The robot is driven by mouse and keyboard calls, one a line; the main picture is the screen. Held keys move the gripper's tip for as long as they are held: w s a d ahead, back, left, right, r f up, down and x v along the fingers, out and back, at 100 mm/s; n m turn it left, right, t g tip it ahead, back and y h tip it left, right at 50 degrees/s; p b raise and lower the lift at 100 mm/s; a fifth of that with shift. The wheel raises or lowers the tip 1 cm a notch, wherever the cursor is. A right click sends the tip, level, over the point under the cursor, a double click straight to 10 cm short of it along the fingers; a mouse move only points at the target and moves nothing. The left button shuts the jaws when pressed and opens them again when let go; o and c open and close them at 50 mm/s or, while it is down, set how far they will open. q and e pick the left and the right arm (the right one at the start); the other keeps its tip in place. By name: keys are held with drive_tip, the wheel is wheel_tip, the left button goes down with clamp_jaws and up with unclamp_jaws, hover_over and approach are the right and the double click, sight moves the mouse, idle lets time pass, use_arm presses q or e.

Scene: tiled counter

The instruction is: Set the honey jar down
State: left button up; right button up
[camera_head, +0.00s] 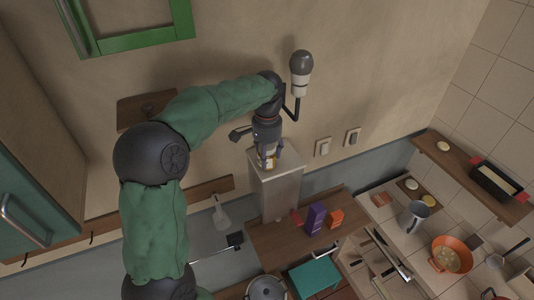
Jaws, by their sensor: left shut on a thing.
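The honey jar (270,163) is a small thing with an amber patch, mostly hidden between the fingers of my left gripper (268,156). My left gripper points down and is shut on it. The jar is at the top of a tall, box-shaped metal stand (275,194). I cannot tell whether the jar's base touches that top or is just above it. My right gripper is not in view.
A wall lamp (300,66) is close to my left wrist. A purple box (315,217) and an orange box (336,218) stand on the wooden shelf right of the stand. A grey pitcher (413,215) and an orange pan (451,256) are farther right.

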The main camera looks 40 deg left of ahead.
use_arm(q)
drive_tip(key=o, duration=1.4)
drive_tip(key=shift+f, duration=0.1)
drive_tip(key=shift+o, duration=0.2)
drive_tip(key=shift+r, duration=0.3)
wheel_tip(320, 180, up, 12)
drive_tip(key=shift+f+b, duration=0.15)
drive_tip(key=shift+b, duration=0.7)
